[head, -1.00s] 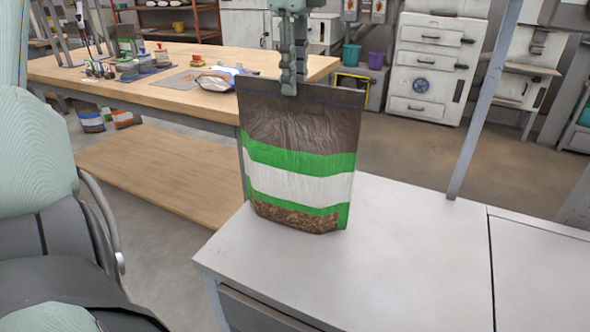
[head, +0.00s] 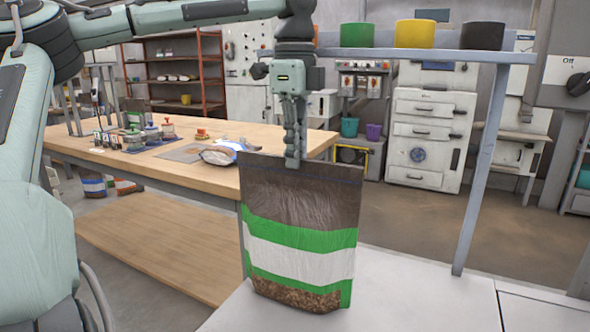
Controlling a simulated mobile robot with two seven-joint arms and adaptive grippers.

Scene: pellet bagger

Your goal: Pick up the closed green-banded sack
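The closed sack (head: 300,232) stands upright at the left end of the grey table, in the middle of the head view. It has a brown top, a white band between green bands, and brown pellets showing near the bottom. Its top edge is flat and straight. My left gripper (head: 292,160) comes down from above with its fingers close together at the middle of the sack's top edge. The sack's base appears to rest on the table. My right gripper is not in view.
A slanted metal post (head: 480,165) rises from the grey table (head: 420,295) and carries a shelf with green (head: 357,35), yellow (head: 415,34) and black (head: 482,36) cups. A wooden bench (head: 165,175) with another bag (head: 222,152) stands behind left. The grey table is clear right of the sack.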

